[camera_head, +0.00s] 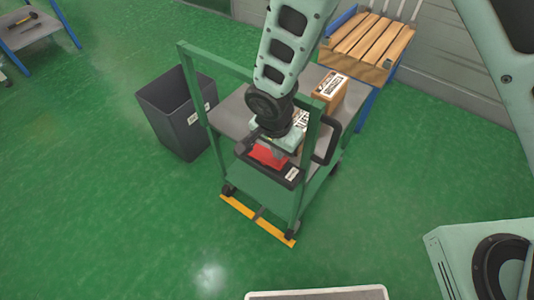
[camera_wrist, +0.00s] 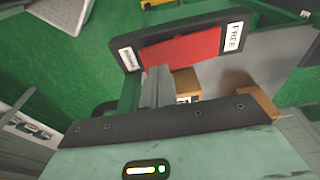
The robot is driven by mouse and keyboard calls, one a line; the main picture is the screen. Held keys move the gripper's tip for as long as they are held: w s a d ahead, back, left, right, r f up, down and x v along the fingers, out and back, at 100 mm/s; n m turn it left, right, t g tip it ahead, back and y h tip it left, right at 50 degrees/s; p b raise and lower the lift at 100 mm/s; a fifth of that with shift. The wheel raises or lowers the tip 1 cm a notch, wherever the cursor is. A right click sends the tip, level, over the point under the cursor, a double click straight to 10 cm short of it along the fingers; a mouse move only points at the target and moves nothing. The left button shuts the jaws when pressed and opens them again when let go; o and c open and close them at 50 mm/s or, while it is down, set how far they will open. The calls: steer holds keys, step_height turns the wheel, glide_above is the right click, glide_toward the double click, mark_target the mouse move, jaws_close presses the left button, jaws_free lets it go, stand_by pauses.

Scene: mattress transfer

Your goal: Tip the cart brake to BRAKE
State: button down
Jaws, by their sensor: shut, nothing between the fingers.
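The cart (camera_head: 225,115) has a green frame and a grey top. On its near side a black housing (camera_head: 262,173) holds the red brake rocker (camera_head: 267,156). In the wrist view the red rocker (camera_wrist: 185,48) lies in its black housing (camera_wrist: 180,25), with a FREE label (camera_wrist: 235,36) at right and a smaller, hard-to-read label (camera_wrist: 128,58) at left. My gripper (camera_head: 276,152) is over the rocker. In the wrist view its fingers (camera_wrist: 158,75) are together and empty, by the rocker's left half at its lower edge. Whether they touch it, and the rocker's tilt, I cannot tell.
Cardboard boxes (camera_head: 331,88) stand on the cart. A dark bin (camera_head: 165,112) is left of the cart. A wooden slatted pallet (camera_head: 370,42) is behind it. A yellow floor strip (camera_head: 262,222) lies along the cart's near side.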

mark_target(278, 162)
steer(key=shift+f+b, duration=0.85)
steer(key=shift+f, duration=0.25)
stand_by(0.7)
steer(key=shift+r+p, duration=2.6)
steer(key=shift+r, duration=0.95)
steer(key=s+d+r+n, duration=0.3)
steer(key=s+r+n, duration=0.2)
steer(key=s+r, duration=0.1)
steer(key=s+d+r+n+g+y, duration=0.1)
steer(key=s+d+r+n, duration=0.2)
steer(key=s+r+n, duration=0.2)
steer(key=s+d+r+n, duration=0.4)
steer(key=s+r+n, duration=0.1)
steer(key=r, duration=0.4)
steer(key=shift+s+r+y+p, duration=0.15)
steer(key=shift+s+y+p, duration=0.25)
steer(key=shift+s, duration=0.4)
